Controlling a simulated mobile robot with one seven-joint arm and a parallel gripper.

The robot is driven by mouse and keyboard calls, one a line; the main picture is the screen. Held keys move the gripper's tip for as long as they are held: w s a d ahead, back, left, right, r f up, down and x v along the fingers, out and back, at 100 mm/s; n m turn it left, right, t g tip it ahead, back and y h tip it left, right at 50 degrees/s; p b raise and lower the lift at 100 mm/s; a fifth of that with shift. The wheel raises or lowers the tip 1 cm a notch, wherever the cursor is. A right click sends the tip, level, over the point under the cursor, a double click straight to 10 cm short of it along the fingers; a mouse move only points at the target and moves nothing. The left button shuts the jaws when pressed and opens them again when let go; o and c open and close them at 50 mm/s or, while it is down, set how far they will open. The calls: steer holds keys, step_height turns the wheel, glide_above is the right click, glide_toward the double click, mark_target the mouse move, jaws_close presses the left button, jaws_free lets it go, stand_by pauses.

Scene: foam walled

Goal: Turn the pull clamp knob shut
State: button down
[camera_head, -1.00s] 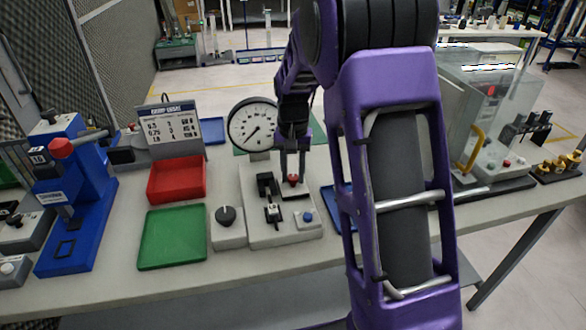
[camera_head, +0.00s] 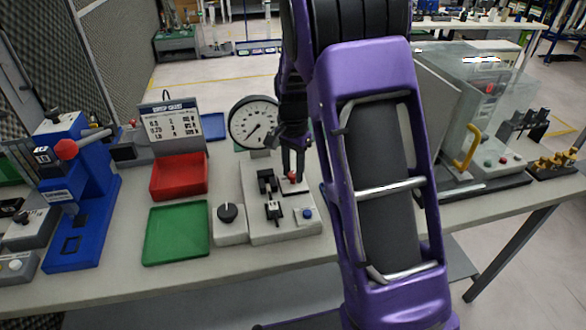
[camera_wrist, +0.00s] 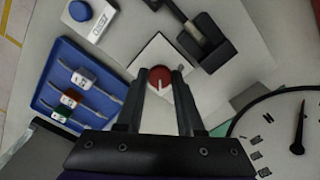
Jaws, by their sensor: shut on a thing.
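The red pull clamp knob (camera_head: 292,177) stands on a white plate at the right of the grey test fixture (camera_head: 257,228). My gripper (camera_head: 296,172) reaches down onto the knob from above. In the wrist view my gripper (camera_wrist: 161,82) has one finger on each side of the knob and is shut on it. The fingers partly hide the knob's sides. A black clamp (camera_wrist: 200,40) sits just beside the white plate.
A dial gauge (camera_head: 253,123) stands close behind the knob. A black dial (camera_head: 228,212) and blue button (camera_head: 307,213) are on the front. Red (camera_head: 180,188) and green (camera_head: 160,250) trays lie left. A blue tray (camera_wrist: 52,92) with small parts lies beside the fixture.

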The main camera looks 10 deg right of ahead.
mark_target(293, 173)
stand_by(0.3)
steer(key=c, duration=0.5)
jaws_free()
steer(key=shift+r, duration=0.1)
step_height(293, 173, up, 17)
steer(key=shift+r+p, duration=0.15)
steer(key=shift+p, duration=0.7)
